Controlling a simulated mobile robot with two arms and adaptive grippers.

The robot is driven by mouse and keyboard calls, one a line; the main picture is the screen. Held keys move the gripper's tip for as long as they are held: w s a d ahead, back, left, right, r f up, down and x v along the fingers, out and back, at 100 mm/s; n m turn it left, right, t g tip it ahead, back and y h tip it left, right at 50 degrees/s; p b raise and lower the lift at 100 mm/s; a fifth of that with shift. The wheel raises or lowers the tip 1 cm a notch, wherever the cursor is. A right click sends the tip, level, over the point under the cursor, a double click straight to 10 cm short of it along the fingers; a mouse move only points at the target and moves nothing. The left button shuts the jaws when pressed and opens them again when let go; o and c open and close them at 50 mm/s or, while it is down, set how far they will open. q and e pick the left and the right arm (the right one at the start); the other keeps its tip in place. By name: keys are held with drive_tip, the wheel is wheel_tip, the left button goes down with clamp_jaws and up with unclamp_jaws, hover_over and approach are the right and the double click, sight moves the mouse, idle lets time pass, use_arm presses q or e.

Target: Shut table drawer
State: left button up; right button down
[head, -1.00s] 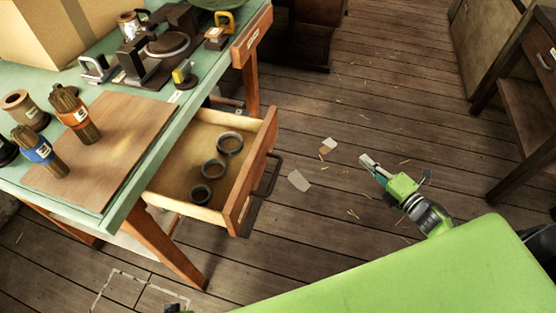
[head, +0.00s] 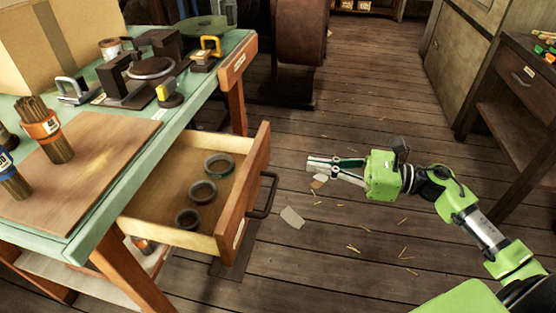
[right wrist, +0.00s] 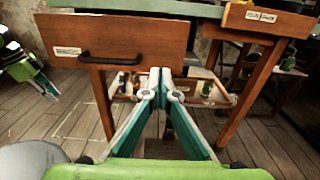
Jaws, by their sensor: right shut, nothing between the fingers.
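The table drawer (head: 243,195) is pulled out from the green-topped table (head: 190,92), with its wooden front and dark bar handle (head: 265,195) facing right. Several dark rings (head: 203,191) lie inside it. In the right wrist view, the drawer front (right wrist: 150,35) with its black handle (right wrist: 110,59) is at the upper left, ahead of my gripper. My right gripper (head: 312,164) is shut and empty, to the right of the drawer handle and apart from it. It also shows in the right wrist view (right wrist: 159,72). My left gripper is not in the head view.
On the table are a cardboard box (head: 58,45), a wooden board (head: 90,150), an orange-banded bundle (head: 45,132) and several metal tools. A second table (head: 520,90) stands at the right. Plank floor between them is clear apart from small scraps (head: 292,217).

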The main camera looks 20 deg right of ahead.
sight(265, 158)
drive_tip(key=x, duration=0.8)
drive_tip(key=shift+w+a, duration=0.1)
drive_tip(key=shift+w, duration=0.1)
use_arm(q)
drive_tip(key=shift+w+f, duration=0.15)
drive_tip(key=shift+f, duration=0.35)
use_arm(e)
drive_tip(key=shift+w+a, duration=0.2)
drive_tip(key=shift+a, duration=0.1)
drive_tip(key=shift+a, duration=0.1)
